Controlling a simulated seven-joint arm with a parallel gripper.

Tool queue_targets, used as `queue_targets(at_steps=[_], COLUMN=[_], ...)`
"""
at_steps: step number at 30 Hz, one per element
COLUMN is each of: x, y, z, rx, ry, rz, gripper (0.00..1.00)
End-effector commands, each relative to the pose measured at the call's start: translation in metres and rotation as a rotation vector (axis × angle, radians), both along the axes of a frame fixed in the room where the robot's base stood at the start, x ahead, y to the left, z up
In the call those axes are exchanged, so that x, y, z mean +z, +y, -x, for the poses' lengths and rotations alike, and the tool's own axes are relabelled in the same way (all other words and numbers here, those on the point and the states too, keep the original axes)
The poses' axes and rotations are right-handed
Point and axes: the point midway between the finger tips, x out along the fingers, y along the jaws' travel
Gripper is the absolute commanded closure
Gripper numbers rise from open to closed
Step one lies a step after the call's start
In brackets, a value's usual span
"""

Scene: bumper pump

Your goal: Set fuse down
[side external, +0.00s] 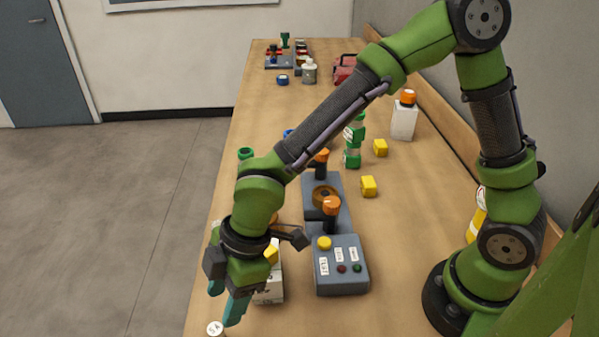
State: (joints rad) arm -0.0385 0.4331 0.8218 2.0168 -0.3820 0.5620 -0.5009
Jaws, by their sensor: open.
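The fuse (214,328) looks like a small white disc with dark markings reading something like "5A". It is at the bottom left of the side view, by the table's left edge. My gripper (225,304) points down just above it, its two teal fingers apart. The fuse shows below the fingertips and does not appear to be held between them. I cannot tell whether a finger still touches it. The lower part of the fuse is cut off or hidden near the picture's bottom edge.
A grey control box (341,268) with a yellow button and orange-topped lever stands right of my gripper. A white box (270,290) is close beside the fingers, partly hidden. Yellow blocks (369,186) lie farther back.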

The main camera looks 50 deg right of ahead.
Motion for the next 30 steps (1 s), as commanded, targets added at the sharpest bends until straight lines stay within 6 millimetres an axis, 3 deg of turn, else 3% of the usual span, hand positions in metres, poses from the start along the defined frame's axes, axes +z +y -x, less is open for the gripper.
queue_targets(at_steps=[3,8,11,14,18,24,30], x=[0.018,0.03,0.034,0.044,0.075,0.124,0.147], y=[-0.008,-0.014,-0.031,-0.069,-0.145,-0.234,-0.276], z=[0.001,0.003,-0.001,-0.01,-0.014,0.013,0.046], rx=[-0.003,-0.008,-0.073,-0.239,-0.613,-1.153,-1.476], ry=[-0.003,-0.002,-0.011,-0.033,-0.066,-0.065,0.009], rz=[0.001,0.005,0.034,0.082,0.098,-0.084,-0.338], gripper=[0.48,0.48,0.48,0.48,0.48,0.48,0.48])
